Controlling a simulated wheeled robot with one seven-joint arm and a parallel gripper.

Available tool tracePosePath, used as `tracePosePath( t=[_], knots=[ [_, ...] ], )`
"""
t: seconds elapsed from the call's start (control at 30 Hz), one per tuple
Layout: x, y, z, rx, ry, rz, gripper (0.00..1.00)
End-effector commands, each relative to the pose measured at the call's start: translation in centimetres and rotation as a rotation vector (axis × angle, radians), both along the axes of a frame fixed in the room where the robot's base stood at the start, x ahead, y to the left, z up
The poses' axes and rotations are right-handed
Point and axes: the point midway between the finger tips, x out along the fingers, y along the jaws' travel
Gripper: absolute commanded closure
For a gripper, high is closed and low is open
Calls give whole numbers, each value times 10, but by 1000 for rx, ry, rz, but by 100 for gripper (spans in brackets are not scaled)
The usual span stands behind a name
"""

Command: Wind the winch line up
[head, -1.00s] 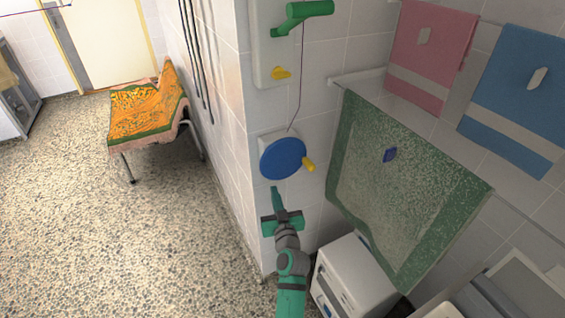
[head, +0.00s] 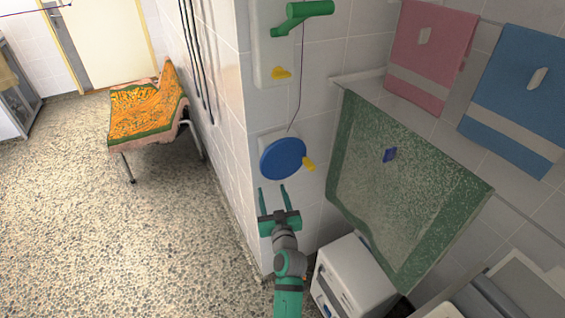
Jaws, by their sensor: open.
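The winch is a blue disc (head: 283,158) on a white wall plate, with a yellow crank knob (head: 308,164) at its right edge. A thin dark winch line (head: 299,90) runs up from behind the disc toward a green cylinder (head: 308,12) on a pale panel above. My gripper (head: 271,188) is open and empty, just below the disc and to the left of the yellow knob. Its two fingers point up toward the disc and look apart from the knob. Whether a fingertip touches the disc cannot be told.
A yellow lever (head: 281,73) sits on the upper panel. A green towel (head: 395,195) with a blue clip hangs to the right, above a white boxy unit (head: 355,275). Pink (head: 432,50) and blue (head: 515,90) towels hang further right. Open floor (head: 90,240) lies left.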

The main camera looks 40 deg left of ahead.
Motion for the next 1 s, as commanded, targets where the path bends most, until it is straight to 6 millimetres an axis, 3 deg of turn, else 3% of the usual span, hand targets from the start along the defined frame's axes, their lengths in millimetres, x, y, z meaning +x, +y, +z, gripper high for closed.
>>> tracePosePath(
  t=[0.6,1.0],
  knots=[
    [-42,-56,-1,0,1,-2,50],
    [-45,-59,-1,-7,-9,0,50]
  ],
)
